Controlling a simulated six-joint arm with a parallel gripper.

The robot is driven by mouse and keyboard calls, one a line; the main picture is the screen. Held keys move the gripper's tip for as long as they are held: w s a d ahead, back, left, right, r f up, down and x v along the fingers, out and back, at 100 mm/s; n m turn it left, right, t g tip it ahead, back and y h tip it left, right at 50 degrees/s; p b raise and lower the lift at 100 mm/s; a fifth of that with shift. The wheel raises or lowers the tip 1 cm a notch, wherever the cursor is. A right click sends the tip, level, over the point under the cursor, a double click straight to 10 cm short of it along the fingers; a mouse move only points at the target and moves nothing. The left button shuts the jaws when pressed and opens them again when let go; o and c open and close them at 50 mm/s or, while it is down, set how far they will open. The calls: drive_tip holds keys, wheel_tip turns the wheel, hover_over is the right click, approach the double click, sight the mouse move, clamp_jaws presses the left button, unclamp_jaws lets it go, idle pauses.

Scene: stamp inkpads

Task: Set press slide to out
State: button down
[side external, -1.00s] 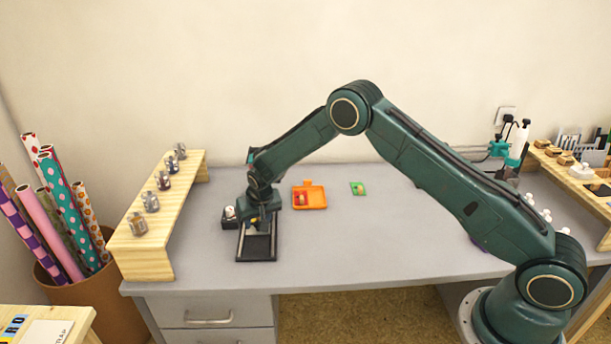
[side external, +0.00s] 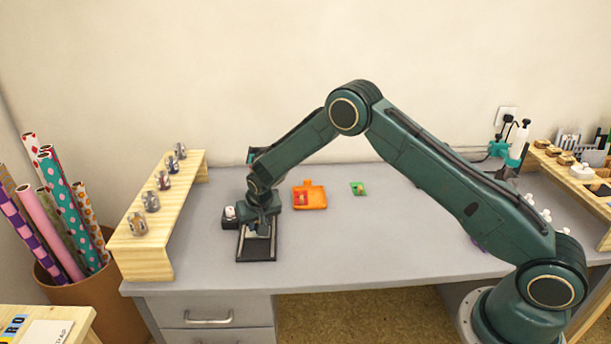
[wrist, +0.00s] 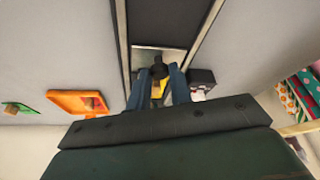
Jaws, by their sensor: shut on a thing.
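The press slide is a pale metal plate (wrist: 146,55) set in a long black track (wrist: 122,38). A dark upright knob (wrist: 158,68) stands on the plate in the wrist view. My gripper (wrist: 158,75) is shut on this knob, one blue-grey finger on each side. A small yellow part shows between the fingers, just behind the knob. In the side view my gripper (side external: 258,228) is low over the track (side external: 256,254), whose front end shows below it. My gripper and wrist hide much of the slide there.
A black box with a white top (side external: 230,222) stands close beside the track. An orange tray (side external: 316,196) and a green pad (side external: 357,188) lie to the right. A wooden rack (side external: 150,250) with several metal-topped pieces stands at left. The desk's middle is clear.

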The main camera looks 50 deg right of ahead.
drive_tip(key=s+a, duration=0.5)
drive_tip(key=shift+s+a, duration=0.25)
drive_tip(key=shift+a, duration=0.05)
drive_tip(key=c, duration=1.4)
unclamp_jaws()
drive_tip(key=shift+o, duration=0.7)
drive_tip(key=shift+s+r, duration=0.1)
drive_tip(key=shift+r, duration=0.3)
drive_tip(key=v, duration=1.3)
drive_tip(key=shift+s, duration=0.15)
